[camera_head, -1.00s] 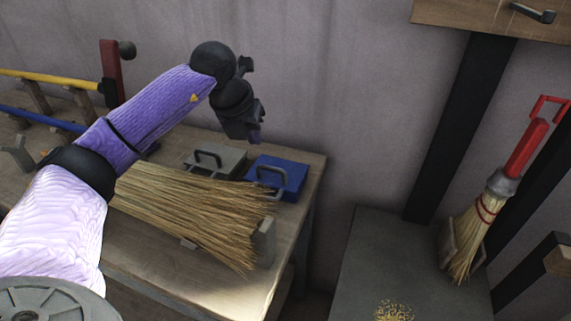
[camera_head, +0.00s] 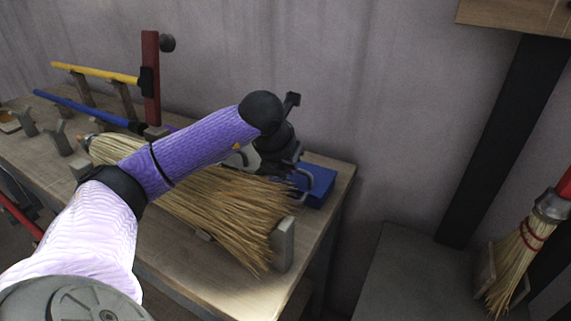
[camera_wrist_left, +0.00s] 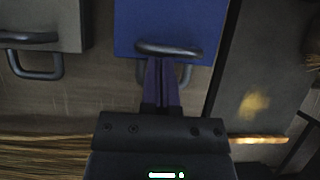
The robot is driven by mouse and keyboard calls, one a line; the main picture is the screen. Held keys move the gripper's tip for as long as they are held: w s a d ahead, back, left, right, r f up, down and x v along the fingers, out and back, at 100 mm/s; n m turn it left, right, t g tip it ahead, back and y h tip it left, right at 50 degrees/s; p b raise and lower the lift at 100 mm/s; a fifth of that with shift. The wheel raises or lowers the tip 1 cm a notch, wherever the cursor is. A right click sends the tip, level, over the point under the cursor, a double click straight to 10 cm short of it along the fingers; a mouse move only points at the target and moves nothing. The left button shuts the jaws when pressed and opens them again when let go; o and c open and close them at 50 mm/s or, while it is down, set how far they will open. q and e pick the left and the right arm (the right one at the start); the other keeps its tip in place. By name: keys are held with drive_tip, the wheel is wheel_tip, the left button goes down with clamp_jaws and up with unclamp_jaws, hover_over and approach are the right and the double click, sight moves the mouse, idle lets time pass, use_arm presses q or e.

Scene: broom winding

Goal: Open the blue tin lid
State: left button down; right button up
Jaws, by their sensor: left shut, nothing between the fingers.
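The blue tin (camera_head: 319,186) sits shut near the right end of the workbench, with a grey loop handle (camera_head: 306,181) on its lid. In the left wrist view the blue lid (camera_wrist_left: 170,18) and its handle (camera_wrist_left: 168,49) are at the top centre. My left gripper (camera_head: 290,172) is low beside the tin, on its left side in the head view. In the wrist view its purple fingers (camera_wrist_left: 161,66) are together with nothing between them, their tips overlapping the handle. I cannot tell whether they touch it. My right gripper is not in view.
A grey tin (camera_wrist_left: 45,22) with a handle stands left of the blue one. A straw broom head (camera_head: 225,212) lies in front, against a small upright post (camera_head: 284,244). Yellow (camera_head: 95,72) and blue rods (camera_head: 80,108) rest on supports at the left. The wall stands close behind.

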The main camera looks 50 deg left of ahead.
use_arm(q)
drive_tip(key=shift+d+f, duration=0.1)
drive_tip(key=shift+f, duration=0.25)
drive_tip(key=shift+r, duration=0.15)
idle(0.5)
drive_tip(key=shift+w+r+p, duration=0.15)
drive_tip(key=shift+r+p, duration=0.15)
drive_tip(key=shift+p, duration=0.15)
